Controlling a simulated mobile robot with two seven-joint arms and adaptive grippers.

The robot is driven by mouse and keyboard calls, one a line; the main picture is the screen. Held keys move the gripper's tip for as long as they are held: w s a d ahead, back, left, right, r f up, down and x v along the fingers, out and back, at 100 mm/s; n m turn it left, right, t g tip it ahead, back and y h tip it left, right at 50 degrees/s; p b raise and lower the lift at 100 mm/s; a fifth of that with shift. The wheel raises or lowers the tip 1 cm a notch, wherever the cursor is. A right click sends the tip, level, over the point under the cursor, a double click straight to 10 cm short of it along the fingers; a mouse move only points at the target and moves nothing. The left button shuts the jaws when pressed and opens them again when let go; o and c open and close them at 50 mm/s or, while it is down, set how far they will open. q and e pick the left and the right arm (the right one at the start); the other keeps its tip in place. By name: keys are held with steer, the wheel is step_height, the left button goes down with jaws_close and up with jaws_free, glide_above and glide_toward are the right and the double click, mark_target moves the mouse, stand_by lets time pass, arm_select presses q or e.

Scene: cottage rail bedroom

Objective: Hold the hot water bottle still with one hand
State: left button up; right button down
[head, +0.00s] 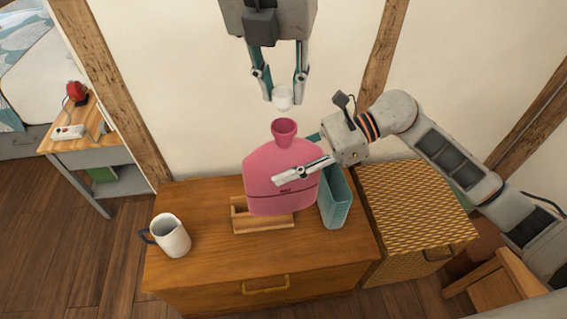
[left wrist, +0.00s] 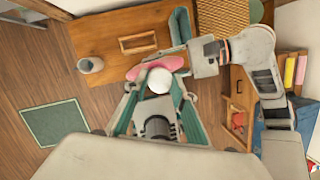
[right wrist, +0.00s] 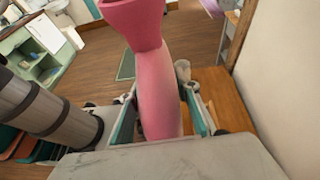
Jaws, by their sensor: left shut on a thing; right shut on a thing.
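The pink hot water bottle (head: 272,160) is upright over the dresser, its open neck (head: 285,128) on top. Its lower edge overlaps a wooden holder (head: 262,225); I cannot tell whether it rests in it. My right gripper (head: 303,171) is shut on the bottle's side. In the right wrist view the bottle (right wrist: 160,100) lies between the fingers. My left gripper (head: 282,95) is shut on a small white rounded thing (head: 283,103), above the neck and apart from it. It also shows in the left wrist view (left wrist: 158,81), with the bottle (left wrist: 165,65) behind it.
On the wooden dresser (head: 205,275), a white mug (head: 172,237) stands at the left. A teal container (head: 336,205) stands close to the bottle's right. A wicker basket (head: 412,205) stands right of the dresser. The wall is close behind. The dresser's front is clear.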

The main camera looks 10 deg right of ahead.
mark_target(283, 109)
arm_select(q)
steer(key=shift+f, duration=1)
steer(key=shift+d, duration=0.1)
steer(key=shift+f, duration=0.85)
steer(key=shift+f, duration=0.6)
